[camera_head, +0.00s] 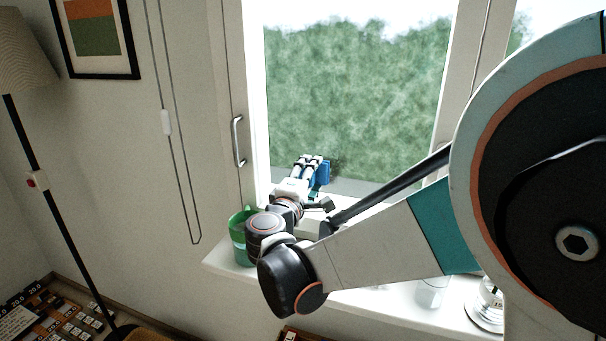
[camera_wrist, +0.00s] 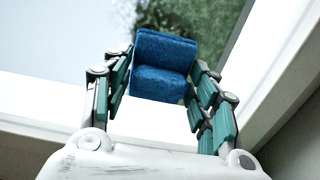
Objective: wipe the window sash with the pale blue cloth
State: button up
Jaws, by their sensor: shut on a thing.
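My gripper (camera_head: 312,172) is at the lower left of the window, in front of the glass. It is shut on a folded blue cloth (camera_head: 323,174), which looks deeper blue than pale. In the wrist view the cloth (camera_wrist: 165,52) sits between the fingertips of my gripper (camera_wrist: 163,68), with its folded end showing. The white window sash (camera_head: 256,100) frames the glass; its white frame (camera_wrist: 45,105) also crosses the wrist view behind the fingers. Whether the cloth touches the sash or glass I cannot tell.
A green container (camera_head: 238,242) stands on the white sill (camera_head: 385,302), close to my wrist. A clear glass (camera_head: 432,292) and a jar (camera_head: 489,303) stand further right. A metal handle (camera_head: 238,142) and hanging cord (camera_head: 183,170) are at the left.

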aim_at(334, 172)
jog(key=shift+s+d, duration=1.55)
jog(key=shift+d, duration=2.8)
jog(key=shift+w+a, duration=0.25)
jog(key=shift+a, duration=0.4)
jog(key=shift+w+a, duration=0.3)
jog(key=shift+a, duration=0.4)
jog(key=shift+w+a, duration=0.25)
jog(key=shift+a, duration=0.4)
jog(key=shift+w+a+r+p, duration=0.65)
jog(key=shift+w+a+r, duration=0.7)
jog(key=shift+a, duration=1.7)
jog(key=shift+s+d, duration=0.75)
jog(key=shift+d, duration=0.95)
jog(key=shift+s+d, duration=0.7)
jog(key=shift+d, duration=0.95)
jog(key=shift+s+d, duration=0.75)
jog(key=shift+d, duration=0.95)
jog(key=w+a, duration=0.4)
jog(key=a, duration=0.6)
jog(key=shift+b, duration=0.35)
jog(key=shift+a+r, duration=0.1)
